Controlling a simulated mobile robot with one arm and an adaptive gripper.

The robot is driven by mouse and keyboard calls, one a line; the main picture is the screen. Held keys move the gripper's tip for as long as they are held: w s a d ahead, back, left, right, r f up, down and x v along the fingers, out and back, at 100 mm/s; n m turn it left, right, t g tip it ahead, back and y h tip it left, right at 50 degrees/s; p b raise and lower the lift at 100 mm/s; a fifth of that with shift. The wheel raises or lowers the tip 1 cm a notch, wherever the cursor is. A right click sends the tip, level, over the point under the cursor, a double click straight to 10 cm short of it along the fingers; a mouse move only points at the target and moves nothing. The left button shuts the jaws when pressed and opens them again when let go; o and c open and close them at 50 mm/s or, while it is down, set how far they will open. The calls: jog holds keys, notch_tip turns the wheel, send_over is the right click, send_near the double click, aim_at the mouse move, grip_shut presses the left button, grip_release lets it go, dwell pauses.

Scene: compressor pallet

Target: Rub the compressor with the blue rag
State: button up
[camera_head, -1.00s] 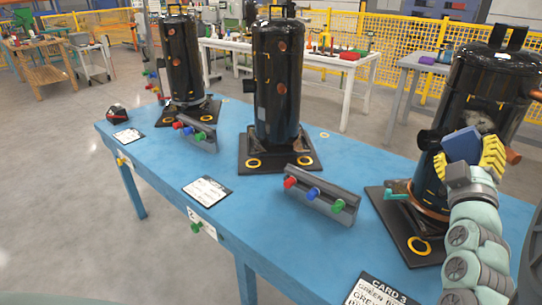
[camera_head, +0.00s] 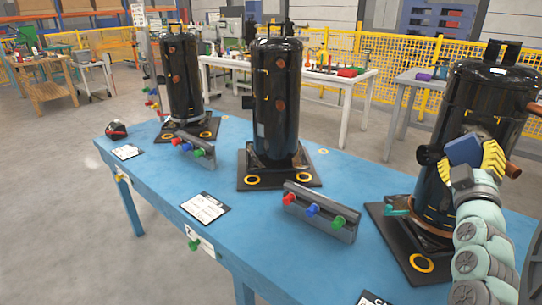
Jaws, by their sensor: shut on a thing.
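Three black cylindrical compressors stand upright on black base plates along a blue table. The right compressor (camera_head: 478,98) is the nearest to my arm, the middle compressor (camera_head: 276,95) stands at the table's centre, and the left compressor (camera_head: 183,80) is at the far end. My gripper (camera_head: 474,157), with yellow ribbed fingers, is in front of the right compressor's side. It is shut on a blue block-like piece, which seems to be the blue rag (camera_head: 463,149). The rag is against or very close to the compressor's surface; contact cannot be told. A greyish patch shows on the compressor just above it.
The blue table (camera_head: 255,205) holds a grey rack (camera_head: 321,212) with red, blue and green knobs, a similar rack (camera_head: 194,152) farther left, and white cards (camera_head: 205,208). A red and black item (camera_head: 117,130) lies at the far left corner. The table's front left is mostly clear.

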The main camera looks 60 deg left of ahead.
aim_at(480, 115)
jog(key=shift+w+a+b, duration=0.3)
jog(key=shift+w+b, duration=0.3)
jog(key=shift+w, duration=0.35)
dwell(0.3)
jog(key=shift+r, duration=0.1)
jog(key=shift+r+p, duration=2.1)
jog(key=shift+r, duration=1.25)
jog(key=shift+f, duration=0.1)
jog(key=shift+b, duration=0.3)
